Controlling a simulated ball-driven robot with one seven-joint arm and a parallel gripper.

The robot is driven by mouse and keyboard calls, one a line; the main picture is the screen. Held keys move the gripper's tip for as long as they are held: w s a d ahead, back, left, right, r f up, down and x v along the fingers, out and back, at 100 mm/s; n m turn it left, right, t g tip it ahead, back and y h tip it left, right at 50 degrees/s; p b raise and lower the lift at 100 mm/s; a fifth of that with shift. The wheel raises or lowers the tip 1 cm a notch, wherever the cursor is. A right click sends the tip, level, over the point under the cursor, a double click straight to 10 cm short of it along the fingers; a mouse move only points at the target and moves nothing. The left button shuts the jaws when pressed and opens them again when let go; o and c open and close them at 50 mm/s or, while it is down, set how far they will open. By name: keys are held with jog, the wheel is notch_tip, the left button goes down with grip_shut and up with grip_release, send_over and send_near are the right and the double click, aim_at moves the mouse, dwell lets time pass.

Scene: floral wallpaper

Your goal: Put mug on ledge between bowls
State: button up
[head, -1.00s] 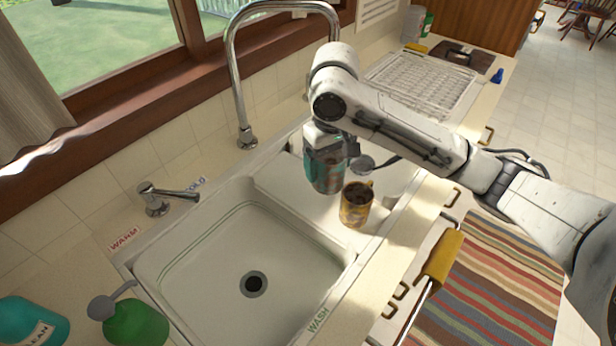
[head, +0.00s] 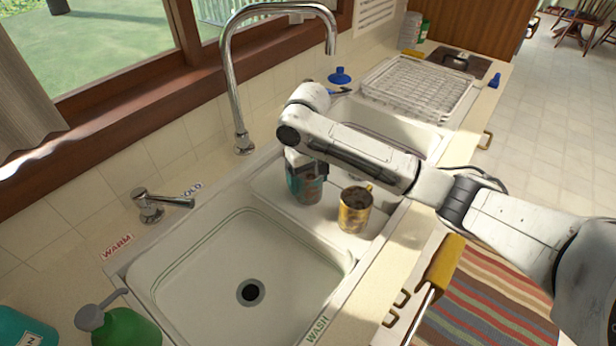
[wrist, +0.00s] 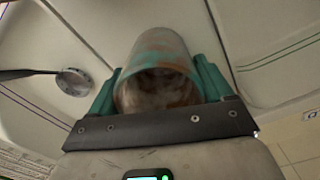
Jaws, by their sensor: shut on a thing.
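My gripper (head: 300,165) is shut on a teal and rust-brown mug (head: 306,187). The mug hangs low at the white ledge (head: 270,188) between the two sink bowls. I cannot tell if its base touches the ledge. In the wrist view the mug (wrist: 165,45) sits between the teal fingers (wrist: 158,85), its open mouth facing the camera. A yellow mug (head: 354,212) with dark contents stands upright on the ledge, just right of the held mug. The near bowl (head: 190,268) is empty. The far bowl (head: 385,128) is partly hidden behind my arm.
A tall chrome faucet (head: 230,85) arches over the ledge from the back. A small tap (head: 155,203) stands at the left. A white dish rack (head: 420,85) lies beyond the far bowl. Green bottle (head: 125,325) is near left.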

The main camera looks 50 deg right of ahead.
jog(key=shift+f, duration=0.15)
jog(key=o, duration=1.1)
notch_tip(320, 180, up, 12)
jog(key=shift+r+p, duration=0.2)
jog(key=shift+p, duration=0.4)
